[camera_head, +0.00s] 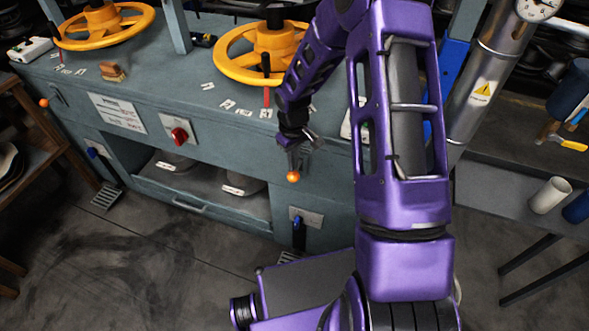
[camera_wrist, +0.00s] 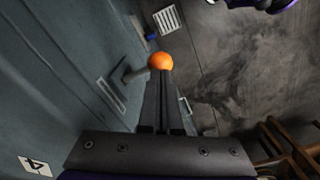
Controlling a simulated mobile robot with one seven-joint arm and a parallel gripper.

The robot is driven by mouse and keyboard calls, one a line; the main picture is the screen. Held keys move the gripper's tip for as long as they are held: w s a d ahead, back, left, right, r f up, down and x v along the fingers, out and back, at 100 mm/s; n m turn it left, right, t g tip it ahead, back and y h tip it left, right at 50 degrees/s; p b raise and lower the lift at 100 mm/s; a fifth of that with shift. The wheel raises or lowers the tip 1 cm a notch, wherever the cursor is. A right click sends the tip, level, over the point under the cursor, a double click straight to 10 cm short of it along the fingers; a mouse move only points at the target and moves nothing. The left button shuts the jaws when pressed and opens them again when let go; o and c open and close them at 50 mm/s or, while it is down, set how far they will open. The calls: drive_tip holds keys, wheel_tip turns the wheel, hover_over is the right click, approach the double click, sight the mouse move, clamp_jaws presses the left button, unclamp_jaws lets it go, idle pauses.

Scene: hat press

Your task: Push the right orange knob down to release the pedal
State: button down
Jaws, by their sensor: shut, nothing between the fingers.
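The right orange knob (camera_head: 293,176) is a small ball on a short lever at the front of the green-grey bench. My gripper (camera_head: 297,158) points down just above it, with the fingers shut and empty. In the wrist view the knob (camera_wrist: 160,60) shows right at the fingertips (camera_wrist: 161,78); I cannot tell whether they touch. Its grey lever arm (camera_wrist: 136,75) runs to the bench face. A slotted pedal (camera_wrist: 167,18) shows near the floor in the wrist view. In the head view only a bit of the right pedal (camera_head: 288,257) shows beside my base.
The left orange knob (camera_head: 43,103) is at the bench's far left, with another pedal (camera_head: 107,196) below. Yellow handwheels (camera_head: 240,70) stand on the bench (camera_head: 215,118). A red switch (camera_head: 180,136) and a blue-handled lever (camera_head: 297,228) are on its front. The floor (camera_head: 140,260) is clear.

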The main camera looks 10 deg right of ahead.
sight(293, 173)
drive_tip(key=shift+f, duration=0.1)
drive_tip(key=shift+f+b, duration=1.85)
drive_tip(key=shift+f, duration=0.5)
drive_tip(key=shift+r, duration=0.2)
wheel_tip(293, 173, up, 8)
drive_tip(key=p, duration=0.6)
